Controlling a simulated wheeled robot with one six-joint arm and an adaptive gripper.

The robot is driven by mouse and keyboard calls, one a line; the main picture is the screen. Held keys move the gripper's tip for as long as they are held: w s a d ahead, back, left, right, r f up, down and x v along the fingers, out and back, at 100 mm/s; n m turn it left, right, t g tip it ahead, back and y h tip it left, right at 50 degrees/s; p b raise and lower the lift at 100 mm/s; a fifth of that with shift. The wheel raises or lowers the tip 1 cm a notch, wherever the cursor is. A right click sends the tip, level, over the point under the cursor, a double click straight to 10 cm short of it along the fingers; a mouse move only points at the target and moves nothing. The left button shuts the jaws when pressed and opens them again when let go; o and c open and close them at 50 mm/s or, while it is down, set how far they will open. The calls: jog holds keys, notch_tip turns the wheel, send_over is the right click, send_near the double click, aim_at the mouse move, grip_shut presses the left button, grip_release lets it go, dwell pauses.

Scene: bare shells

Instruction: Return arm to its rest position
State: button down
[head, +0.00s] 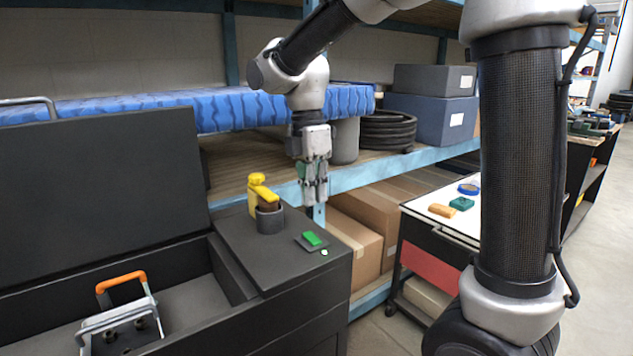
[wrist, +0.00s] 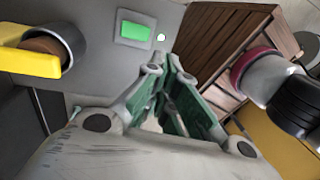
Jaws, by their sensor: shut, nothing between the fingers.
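My gripper (head: 316,190) hangs pointing down from my arm, in front of the shelf and above the right part of the black chest. Its fingers are together with nothing between them. In the wrist view my gripper (wrist: 170,75) shows its green-lined fingers from behind. A green button on a grey plate (head: 312,239) lies on the chest top below and apart from the fingers; the green button also shows in the wrist view (wrist: 133,30). A yellow-handled piece (head: 262,190) stands at a dark round cup (head: 270,220) left of my gripper.
The black chest (head: 300,268) has its lid (head: 100,190) raised. An orange-handled metal piece (head: 120,305) is inside. A white-topped cart (head: 425,205) with small coloured parts is to the right.

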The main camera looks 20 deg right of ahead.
jog(key=s+d+r+m+t, duration=0.2)
jog(key=s+d+m+t, duration=0.4)
jog(key=s+d+m, duration=1.1)
jog(key=shift+s+m, duration=0.4)
jog(key=shift+m, duration=1.9)
